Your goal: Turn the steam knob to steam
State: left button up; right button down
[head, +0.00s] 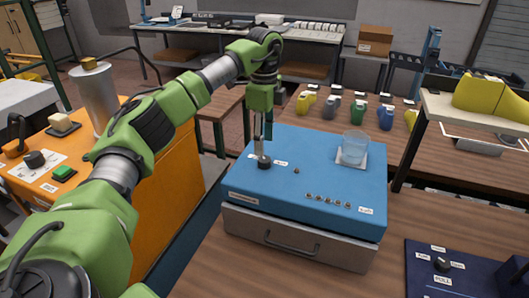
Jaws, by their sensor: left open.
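A blue box-shaped machine (312,180) stands on a wooden table. A small dark round knob (264,162) sits on its top, toward the left, with small white labels on both sides; their text is too small to read. My left gripper (263,148) points straight down over this knob, its fingers open. The fingertips are at the knob and partly overlap it, and I cannot tell whether they touch it. My right gripper is not in view.
A clear beaker (354,147) stands on the machine's back right. A drawer (291,239) is below. A dark blue box with a knob (442,264) is at lower right. An orange cabinet (165,150) with another knob (35,160) stands left. Several bottles line the table behind.

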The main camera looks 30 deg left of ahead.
aim_at(264, 159)
pick_arm(q)
jog(key=shift+f+p, duration=0.6)
jog(key=shift+f, duration=2.2)
jog(key=shift+d, duration=0.1)
jog(key=c, duration=1.1)
